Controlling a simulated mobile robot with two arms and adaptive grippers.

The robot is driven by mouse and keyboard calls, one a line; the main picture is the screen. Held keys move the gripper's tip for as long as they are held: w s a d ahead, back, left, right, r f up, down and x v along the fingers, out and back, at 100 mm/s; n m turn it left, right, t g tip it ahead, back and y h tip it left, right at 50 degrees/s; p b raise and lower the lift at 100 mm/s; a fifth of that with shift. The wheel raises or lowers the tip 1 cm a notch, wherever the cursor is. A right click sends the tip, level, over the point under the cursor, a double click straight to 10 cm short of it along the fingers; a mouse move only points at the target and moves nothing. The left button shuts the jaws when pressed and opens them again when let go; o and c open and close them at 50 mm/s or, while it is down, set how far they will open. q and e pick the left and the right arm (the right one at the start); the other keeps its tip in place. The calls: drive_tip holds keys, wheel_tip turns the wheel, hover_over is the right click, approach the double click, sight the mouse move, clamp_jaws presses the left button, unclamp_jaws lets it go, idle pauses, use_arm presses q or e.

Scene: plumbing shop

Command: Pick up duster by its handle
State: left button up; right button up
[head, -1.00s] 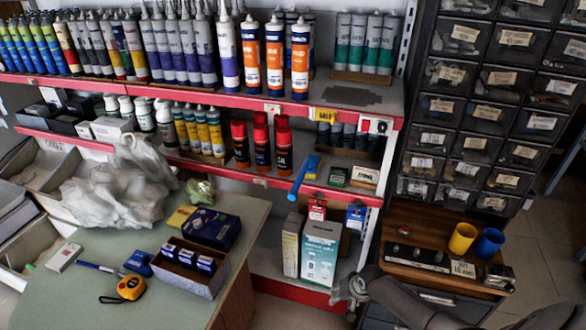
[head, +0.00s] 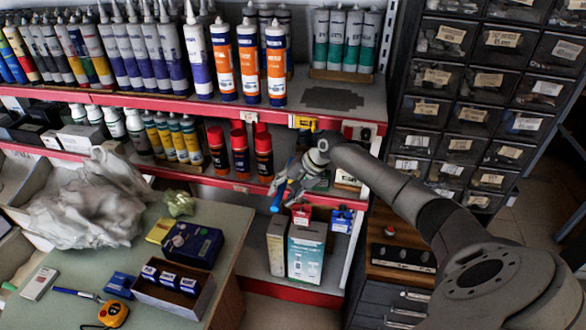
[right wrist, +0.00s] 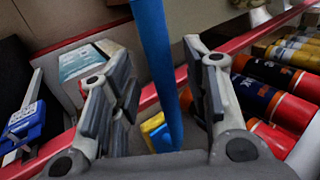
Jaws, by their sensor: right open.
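The duster's blue handle (head: 278,197) sticks out over the front edge of the red-edged shelf, to the right of the red-capped cans. The rest of the duster is mostly hidden by my right gripper (head: 290,186) in the head view. In the right wrist view the long blue handle (right wrist: 155,62) runs between the two fingers of my right gripper (right wrist: 152,85). The fingers are spread on either side of it, and gaps show between them and the handle. My left gripper is not in view.
Red-capped cans (head: 263,153) stand just left of my right gripper. Boxes (head: 306,253) stand on the low shelf below. A drawer cabinet (head: 452,110) rises at the right. A table (head: 60,268) with a tape measure (head: 113,314) is at the lower left.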

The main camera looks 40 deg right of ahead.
drive_tip(key=shift+w+a+f, duration=0.35)
drive_tip(key=shift+f, duration=0.15)
drive_tip(key=shift+w+a+f, duration=0.1)
drive_tip(key=shift+w+f, duration=0.05)
drive_tip(key=shift+f, duration=0.2)
drive_tip(key=c, duration=0.9)
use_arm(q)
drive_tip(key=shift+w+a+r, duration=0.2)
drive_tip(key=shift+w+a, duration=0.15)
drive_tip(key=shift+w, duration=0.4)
use_arm(e)
clamp_jaws()
